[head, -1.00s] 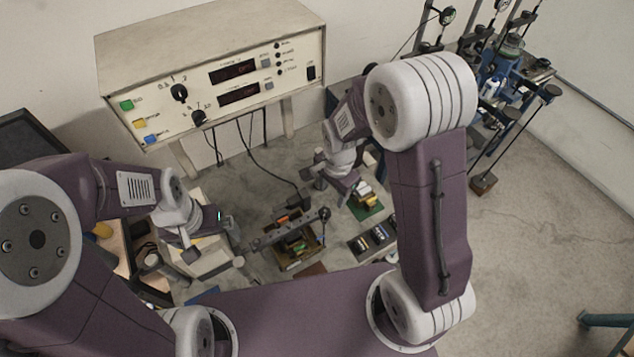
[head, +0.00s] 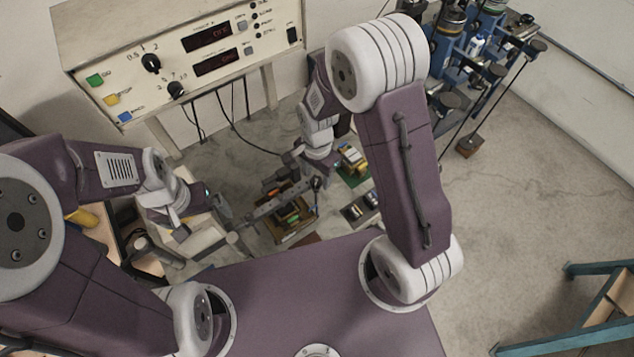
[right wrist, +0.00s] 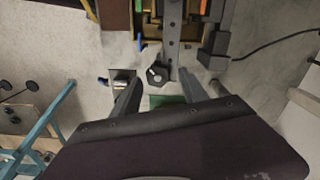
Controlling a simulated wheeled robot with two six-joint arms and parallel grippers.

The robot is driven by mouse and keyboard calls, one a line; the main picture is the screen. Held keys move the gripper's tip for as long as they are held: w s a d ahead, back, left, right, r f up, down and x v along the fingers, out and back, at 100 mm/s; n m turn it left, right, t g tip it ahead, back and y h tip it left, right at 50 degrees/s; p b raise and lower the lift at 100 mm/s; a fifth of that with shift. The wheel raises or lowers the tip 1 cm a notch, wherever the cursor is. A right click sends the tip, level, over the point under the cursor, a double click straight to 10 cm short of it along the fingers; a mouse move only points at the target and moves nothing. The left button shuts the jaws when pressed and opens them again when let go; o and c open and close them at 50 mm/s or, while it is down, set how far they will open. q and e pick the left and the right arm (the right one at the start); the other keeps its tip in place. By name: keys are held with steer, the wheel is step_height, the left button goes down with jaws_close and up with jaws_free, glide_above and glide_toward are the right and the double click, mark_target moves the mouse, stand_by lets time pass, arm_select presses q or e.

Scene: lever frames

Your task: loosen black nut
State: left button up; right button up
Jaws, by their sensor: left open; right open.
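The black nut (right wrist: 157,74) shows in the right wrist view near the end of a grey perforated bar (right wrist: 172,40). In the head view the nut (head: 316,183) is small and dark at the bar's right end. My right gripper (right wrist: 167,80) is open, with a finger on either side of the nut in the picture. I cannot tell whether the fingers are level with it, and no contact shows. In the head view my right gripper (head: 304,168) is close to the bar's end. My left gripper (head: 227,232) is open and empty, left of the bar.
The lever frame's brown base (head: 292,228) sits under the bar. A green board with blocks (head: 352,165) and dark box-shaped parts (head: 360,208) lie to its right. An instrument box (head: 190,60) with hanging cables stands behind.

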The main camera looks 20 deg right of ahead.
steer(key=shift+s+d+f, duration=0.1)
steer(key=shift+d+f, duration=0.1)
steer(key=shift+f, duration=0.2)
steer(key=shift+d+r, duration=0.1)
steer(key=shift+r, duration=0.05)
steer(key=shift+a, duration=0.25)
steer(key=c, duration=0.9)
jaws_close()
arm_select(q)
steer(key=shift+d+f, duration=0.1)
steer(key=shift+f, duration=0.1)
